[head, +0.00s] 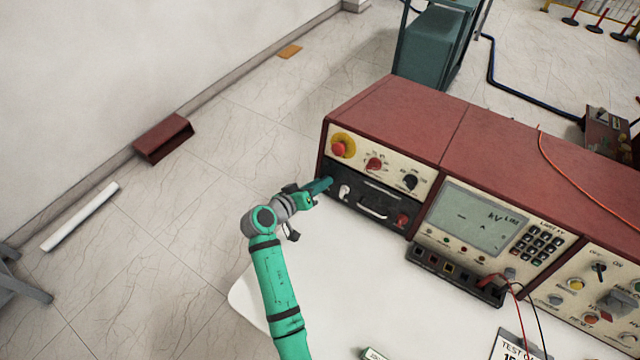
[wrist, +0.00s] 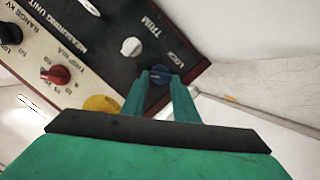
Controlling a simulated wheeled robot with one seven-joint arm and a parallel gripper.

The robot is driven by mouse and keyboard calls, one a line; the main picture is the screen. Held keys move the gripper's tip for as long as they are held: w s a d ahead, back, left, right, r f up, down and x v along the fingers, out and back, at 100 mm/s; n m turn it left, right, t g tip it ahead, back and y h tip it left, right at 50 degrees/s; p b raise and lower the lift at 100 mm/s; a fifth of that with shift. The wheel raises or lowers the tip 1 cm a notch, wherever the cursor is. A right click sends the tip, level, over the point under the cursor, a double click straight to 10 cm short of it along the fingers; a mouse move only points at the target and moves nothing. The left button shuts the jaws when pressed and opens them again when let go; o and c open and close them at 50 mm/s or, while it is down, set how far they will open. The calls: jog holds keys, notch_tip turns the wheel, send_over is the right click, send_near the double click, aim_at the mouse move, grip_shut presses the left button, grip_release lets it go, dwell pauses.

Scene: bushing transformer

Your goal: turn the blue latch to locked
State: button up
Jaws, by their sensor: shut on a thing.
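The blue latch (wrist: 159,74) is a small round knob on the black panel, beside the word LOCK in the wrist view. My gripper (wrist: 160,82) has its two green fingers on either side of the latch and is shut on it. In the head view my gripper (head: 322,185) reaches the left end of the black panel (head: 378,190), and its fingers hide the latch there. The turn angle of the latch cannot be told.
A white knob (wrist: 131,46) marked TRIM is close to the latch. A red emergency button (head: 339,148) and a red knob (head: 374,164) are above. The white table (head: 330,270) is mostly clear in front. A measuring unit with a screen (head: 468,218) stands to the right.

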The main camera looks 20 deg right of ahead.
jog(key=n, duration=0.5)
jog(key=shift+w+a+f+h, duration=0.15)
jog(key=shift+a+f+h, duration=0.05)
jog(key=shift+h, duration=0.2)
jog(key=n, duration=0.4)
jog(key=shift+a+f+n+h, duration=0.1)
jog(key=shift+f+n+h, duration=0.05)
jog(key=shift+n+h, duration=0.2)
jog(key=shift+n, duration=0.25)
jog(key=o, duration=1.1)
jog(key=shift+c, duration=0.2)
jog(key=v, duration=1)
jog(key=shift+a, duration=0.35)
jog(key=shift+s, duration=0.25)
